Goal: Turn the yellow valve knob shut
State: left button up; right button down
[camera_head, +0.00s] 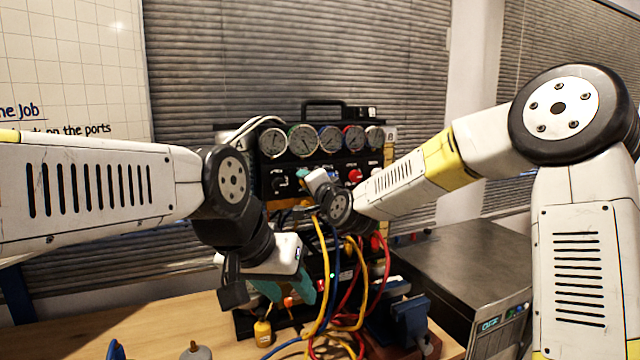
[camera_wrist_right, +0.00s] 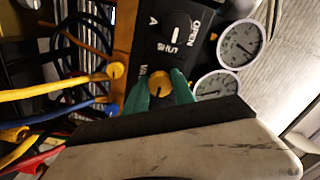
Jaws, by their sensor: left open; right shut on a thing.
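The yellow valve knob (camera_wrist_right: 160,82) sits on the black panel in the right wrist view, between the green fingertips of my right gripper (camera_wrist_right: 160,92). The gripper is shut on it. A label beside the knob is partly covered, so I cannot read its setting. In the head view my right gripper (camera_head: 304,173) is at the panel's front and the yellow knob is hidden. My left gripper (camera_head: 288,292) is open and empty, low in front of the rig, its green fingers pointing down and right.
A black knob (camera_wrist_right: 178,27) marked OPEN and SHUT is beside the yellow one. Gauges (camera_head: 304,140) line the rig's top. Yellow, red and blue hoses (camera_head: 358,290) hang in front. A yellow-bodied item (camera_head: 262,333) stands near my left gripper. A grey metal box (camera_head: 460,262) fills the right.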

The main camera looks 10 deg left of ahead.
jog(key=shift+f, duration=0.1)
dwell(0.4)
jog(key=c, duration=1.1)
grip_release()
jog(key=shift+o, duration=0.2)
jog(key=shift+d, duration=0.1)
jog(key=v, duration=0.7)
jog(key=shift+s+d, duration=0.2)
jog(key=shift+s, duration=0.1)
